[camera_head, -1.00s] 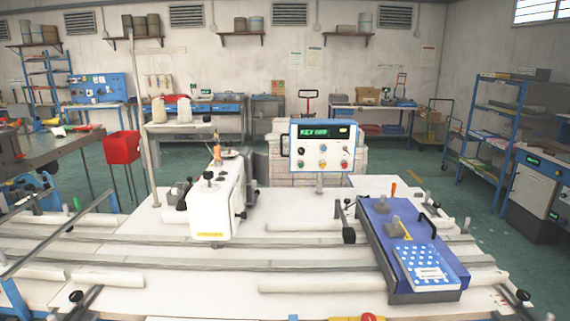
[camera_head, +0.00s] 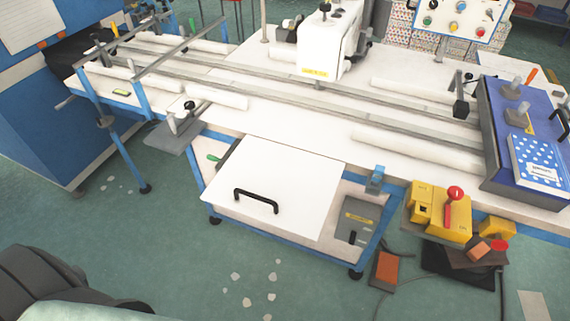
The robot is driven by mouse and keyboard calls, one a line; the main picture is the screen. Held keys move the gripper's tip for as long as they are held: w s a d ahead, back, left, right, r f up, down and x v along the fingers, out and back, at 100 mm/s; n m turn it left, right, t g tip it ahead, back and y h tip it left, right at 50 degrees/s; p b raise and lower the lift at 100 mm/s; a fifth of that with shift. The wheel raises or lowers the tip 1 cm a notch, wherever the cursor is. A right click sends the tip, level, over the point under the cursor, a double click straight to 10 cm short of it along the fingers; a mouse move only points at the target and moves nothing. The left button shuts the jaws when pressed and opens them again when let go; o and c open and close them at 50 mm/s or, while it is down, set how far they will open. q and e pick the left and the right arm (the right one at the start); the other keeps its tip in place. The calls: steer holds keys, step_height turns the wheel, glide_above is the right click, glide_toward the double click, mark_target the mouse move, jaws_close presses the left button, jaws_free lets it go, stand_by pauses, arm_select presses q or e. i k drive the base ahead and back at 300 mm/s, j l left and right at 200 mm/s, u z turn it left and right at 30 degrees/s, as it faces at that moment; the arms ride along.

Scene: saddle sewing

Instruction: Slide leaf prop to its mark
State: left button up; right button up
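A white leaf-like panel (camera_head: 285,180) with a black handle (camera_head: 256,201) is at the front of the long white sewing table (camera_head: 300,122). A small blue bracket (camera_head: 375,179) stands just right of the panel, and a green-tipped part (camera_head: 214,158) shows at its left edge. I cannot tell which part is the leaf prop, and I cannot make out its mark. Neither of my grippers is in view.
Rails run along the table past the white sewing head (camera_head: 327,45). A blue fixture (camera_head: 495,140) holds a dotted plate at right. A yellow control box (camera_head: 440,212) with a red knob sits at the front right. The green floor (camera_head: 190,235) is mostly clear; a dark ribbed shape (camera_head: 60,285) fills the lower left.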

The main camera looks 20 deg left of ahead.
mark_target(222, 162)
steer(key=j+z, duration=0.15)
steer(key=j, duration=0.9)
steer(key=j+z, duration=0.2)
steer(key=j, duration=0.85)
steer(key=k+j+z, duration=0.15)
steer(key=j, duration=0.9)
steer(key=i, duration=0.05)
